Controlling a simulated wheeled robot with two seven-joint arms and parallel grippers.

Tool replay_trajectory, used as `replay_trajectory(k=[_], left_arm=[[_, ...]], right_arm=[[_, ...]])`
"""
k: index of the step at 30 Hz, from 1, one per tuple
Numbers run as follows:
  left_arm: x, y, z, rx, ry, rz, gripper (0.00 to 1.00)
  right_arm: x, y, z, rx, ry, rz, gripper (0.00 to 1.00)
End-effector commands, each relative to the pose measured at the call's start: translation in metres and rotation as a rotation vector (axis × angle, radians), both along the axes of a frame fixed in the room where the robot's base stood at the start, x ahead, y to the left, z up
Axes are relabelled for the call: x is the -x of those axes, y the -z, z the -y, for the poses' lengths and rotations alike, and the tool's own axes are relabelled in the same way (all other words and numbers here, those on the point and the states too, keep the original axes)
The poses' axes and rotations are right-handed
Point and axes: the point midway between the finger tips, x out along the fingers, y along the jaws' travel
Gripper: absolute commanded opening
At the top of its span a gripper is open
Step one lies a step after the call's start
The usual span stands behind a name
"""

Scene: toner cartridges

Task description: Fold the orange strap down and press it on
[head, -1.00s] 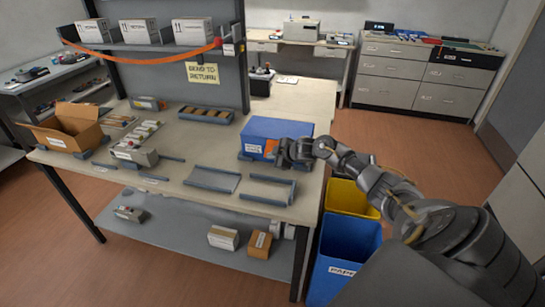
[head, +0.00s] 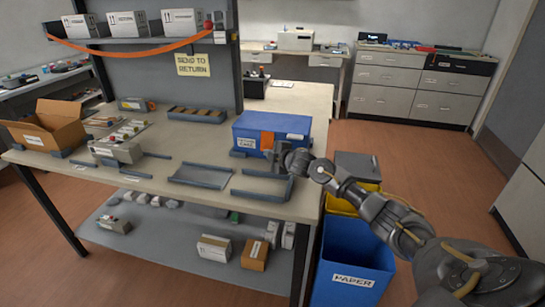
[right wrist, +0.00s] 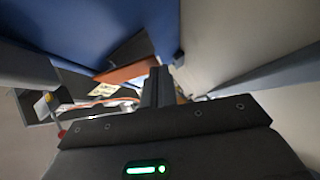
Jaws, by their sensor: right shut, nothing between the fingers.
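The blue case (head: 262,125) stands on the right end of the workbench, with a white label on its front. The orange strap (head: 267,141) hangs over the upper front of the case; its lower end is near my gripper. My right gripper (head: 278,160) is at the front of the case, just below and right of the strap, shut and empty. In the right wrist view the shut fingers (right wrist: 158,87) are beside the orange strap (right wrist: 128,71), with the blue case (right wrist: 90,25) above. Whether they touch the strap, I cannot tell. My left gripper is not in view.
An open cardboard box (head: 48,124) stands at the far left. A blue paper bin (head: 352,258) and a yellow bin (head: 343,202) stand below my right arm. An orange band (head: 130,50) hangs from the shelf.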

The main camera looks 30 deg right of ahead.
Motion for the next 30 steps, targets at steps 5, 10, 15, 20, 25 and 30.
replay_trajectory(k=[5,10,15,20,25,30], left_arm=[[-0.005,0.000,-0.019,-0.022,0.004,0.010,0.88],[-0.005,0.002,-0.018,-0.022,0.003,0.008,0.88],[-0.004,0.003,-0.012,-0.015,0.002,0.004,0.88],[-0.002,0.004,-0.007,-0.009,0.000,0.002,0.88],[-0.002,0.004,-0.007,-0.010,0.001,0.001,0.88],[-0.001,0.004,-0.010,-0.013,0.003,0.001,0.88]], right_arm=[[-0.001,0.008,0.005,-0.002,-0.002,-0.004,0.00],[0.000,0.012,0.012,-0.002,0.000,-0.004,0.00],[0.001,0.014,0.018,-0.002,0.005,-0.005,0.00],[0.002,0.015,0.022,-0.002,0.008,-0.005,0.00],[0.002,0.015,0.024,-0.002,0.009,-0.005,0.00],[0.002,0.015,0.024,-0.002,0.009,-0.005,0.00]])
